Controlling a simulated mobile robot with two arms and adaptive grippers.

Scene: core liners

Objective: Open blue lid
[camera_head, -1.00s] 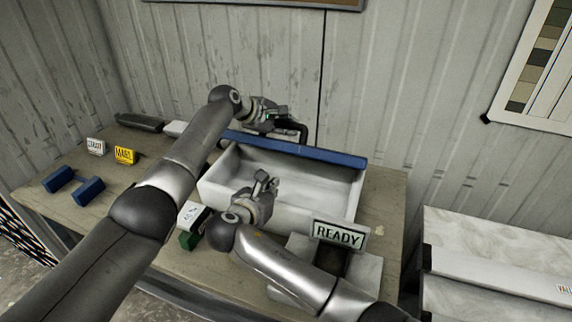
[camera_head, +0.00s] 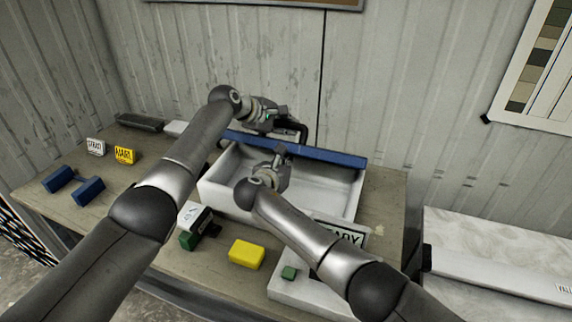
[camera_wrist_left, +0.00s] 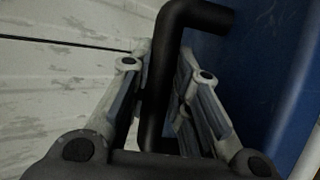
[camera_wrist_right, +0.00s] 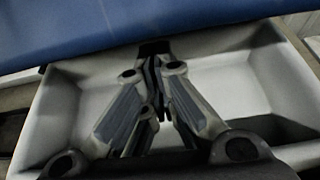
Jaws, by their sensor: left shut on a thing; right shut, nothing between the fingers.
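The blue lid (camera_head: 330,155) stands raised, seen nearly edge-on, along the back of the white box (camera_head: 216,196). The box is open, and its pale inside shows. My left gripper (camera_head: 285,122) is behind the lid, shut on a black bent handle, which shows between the fingers in the left wrist view (camera_wrist_left: 164,75). The lid's blue face is beside the handle there (camera_wrist_left: 262,60). My right gripper (camera_head: 280,153) is shut and empty over the box, near the lid. In the right wrist view the lid (camera_wrist_right: 150,25) spans the top, beyond the fingertips.
A yellow block (camera_head: 246,254), a green and white block (camera_head: 196,218) and a white tray (camera_head: 283,290) with a green cube (camera_head: 289,272) lie in front. My right arm partly covers the READY sign (camera_head: 347,234). A blue two-ended piece (camera_head: 88,191) lies left.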

